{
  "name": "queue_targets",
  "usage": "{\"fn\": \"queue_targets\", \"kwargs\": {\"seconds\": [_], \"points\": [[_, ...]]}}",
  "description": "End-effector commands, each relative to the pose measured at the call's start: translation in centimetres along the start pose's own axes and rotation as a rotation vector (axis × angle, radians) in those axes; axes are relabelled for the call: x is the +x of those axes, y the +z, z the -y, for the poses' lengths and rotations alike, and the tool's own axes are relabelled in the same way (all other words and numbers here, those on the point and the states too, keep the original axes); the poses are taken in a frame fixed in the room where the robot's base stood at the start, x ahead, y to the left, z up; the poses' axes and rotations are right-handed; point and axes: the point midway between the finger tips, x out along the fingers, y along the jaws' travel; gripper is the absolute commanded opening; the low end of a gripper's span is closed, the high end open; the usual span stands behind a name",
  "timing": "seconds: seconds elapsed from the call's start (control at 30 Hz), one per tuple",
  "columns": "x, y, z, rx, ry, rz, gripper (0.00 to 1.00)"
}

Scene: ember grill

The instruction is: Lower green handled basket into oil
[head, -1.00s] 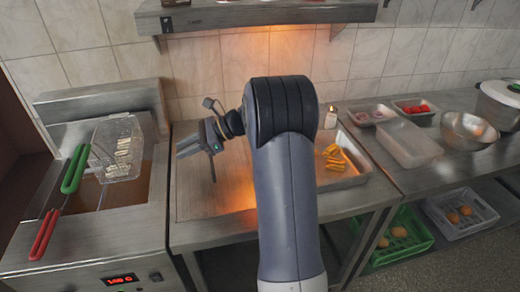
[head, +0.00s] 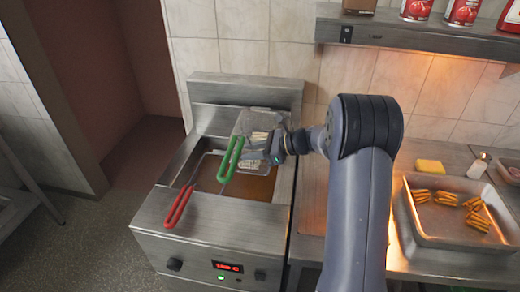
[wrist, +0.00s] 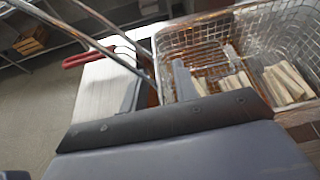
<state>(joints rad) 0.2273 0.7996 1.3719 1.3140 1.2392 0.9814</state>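The green-handled wire basket (head: 262,122) sits at the back right of the fryer, above the brown oil (head: 255,188), with pale fries inside. Its green handle (head: 232,158) slants toward the front left. In the wrist view the basket mesh (wrist: 205,40) and pale fries (wrist: 285,82) are close at the right. My gripper (head: 262,156) is just right of the green handle and in front of the basket, partly overlapping it. Its fingers are hard to make out, and I cannot tell whether they touch anything.
A red handle (head: 178,208) rests over the fryer's front left edge and also shows in the wrist view (wrist: 98,54). Right of the fryer is a steel counter with a tray (head: 462,243) of orange fries and a yellow sponge (head: 430,166). A shelf (head: 420,34) hangs above.

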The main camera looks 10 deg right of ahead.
Motion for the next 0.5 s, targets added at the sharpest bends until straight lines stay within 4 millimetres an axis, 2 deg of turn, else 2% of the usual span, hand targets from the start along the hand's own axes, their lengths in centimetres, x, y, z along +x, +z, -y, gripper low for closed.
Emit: {"fn": "queue_targets", "kwargs": {"seconds": [0.23,0.5], "points": [[0.06,-0.02,0.01,0.0,0.0,0.0,0.27],[0.04,-0.01,0.03,0.0,-0.001,0.0,0.05]]}}
